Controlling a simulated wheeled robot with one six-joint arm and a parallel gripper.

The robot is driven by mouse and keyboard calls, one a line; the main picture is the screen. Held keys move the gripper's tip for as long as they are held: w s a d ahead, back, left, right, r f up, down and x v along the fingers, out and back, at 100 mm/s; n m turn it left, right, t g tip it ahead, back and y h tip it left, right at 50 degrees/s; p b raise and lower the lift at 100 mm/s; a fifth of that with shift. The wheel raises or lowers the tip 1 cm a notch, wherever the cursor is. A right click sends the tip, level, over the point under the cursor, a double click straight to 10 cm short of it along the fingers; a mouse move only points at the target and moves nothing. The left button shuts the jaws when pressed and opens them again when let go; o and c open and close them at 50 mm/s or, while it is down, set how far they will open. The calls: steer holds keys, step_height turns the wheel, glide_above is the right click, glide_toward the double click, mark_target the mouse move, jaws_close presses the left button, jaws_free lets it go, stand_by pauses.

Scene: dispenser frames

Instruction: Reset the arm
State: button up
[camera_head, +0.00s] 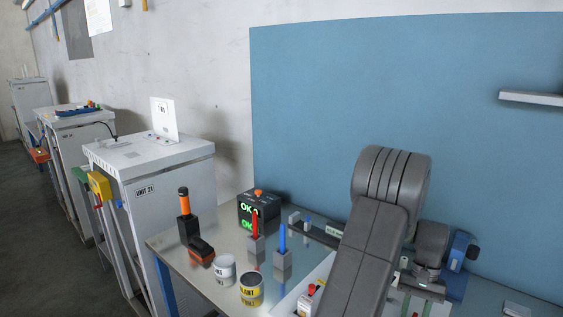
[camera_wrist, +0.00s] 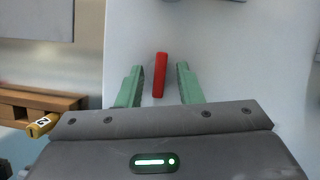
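In the wrist view my gripper (camera_wrist: 159,68) has its two green fingers apart, with a clear gap on each side of a red bar (camera_wrist: 159,78). The bar shows between the fingers against a pale surface. I cannot tell whether it is level with the fingertips or beyond them. No contact between finger and bar is visible. In the head view my grey arm rises at the right of the table and bends down behind itself. The fingers cannot be made out clearly there.
The table (camera_head: 188,272) holds a black box reading OK (camera_head: 258,212), a black-and-orange tool (camera_head: 185,215), a white can (camera_head: 224,270), a yellow can (camera_head: 251,290) and red and blue upright sticks (camera_head: 283,245). A blue panel (camera_head: 400,90) stands behind. White cabinets (camera_head: 170,190) stand at left. A yellow tag (camera_wrist: 43,125) shows in the wrist view.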

steer(key=n+h, duration=0.1)
steer(key=n, duration=0.4)
steer(key=shift+a+g+h+b, duration=0.15)
steer(key=shift+g+h+b, duration=0.2)
steer(key=shift+g+h, duration=0.05)
steer(key=shift+n, duration=0.5)
steer(key=shift+r+h, duration=0.1)
steer(key=shift+h, duration=0.2)
